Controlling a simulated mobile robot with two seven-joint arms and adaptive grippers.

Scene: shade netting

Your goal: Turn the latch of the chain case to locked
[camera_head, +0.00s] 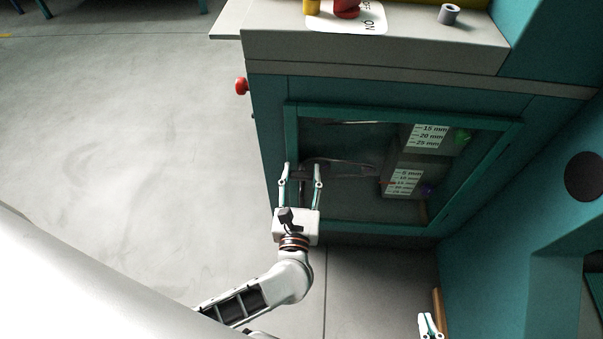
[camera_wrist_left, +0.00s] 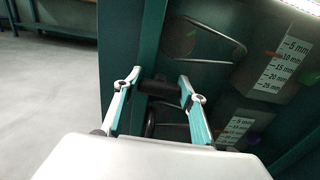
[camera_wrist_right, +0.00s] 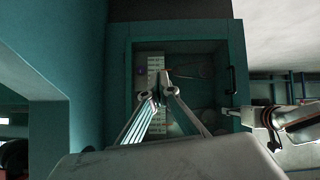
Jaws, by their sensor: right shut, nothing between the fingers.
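The chain case is a teal cabinet with a teal-framed clear door (camera_head: 470,112), and it also shows in the right wrist view (camera_wrist_right: 238,50). A dark bar-like part (camera_wrist_left: 158,88), perhaps the latch, lies by the door's left frame; whether it is locked I cannot tell. My left gripper (camera_head: 302,168) is at this left edge, its fingers apart on either side of the dark part; contact is unclear. My right gripper (camera_head: 431,322) is shut and empty, low and away from the door. Its closed fingertips (camera_wrist_right: 163,76) show in the right wrist view.
Millimetre scales (camera_head: 405,181) with green and purple markers sit behind the window. A red knob (camera_head: 241,86) sticks out at the cabinet's left side. The top carries a red switch (camera_head: 346,8) and a grey cylinder (camera_head: 449,14). A teal wall (camera_head: 480,210) bounds the right; floor at left is clear.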

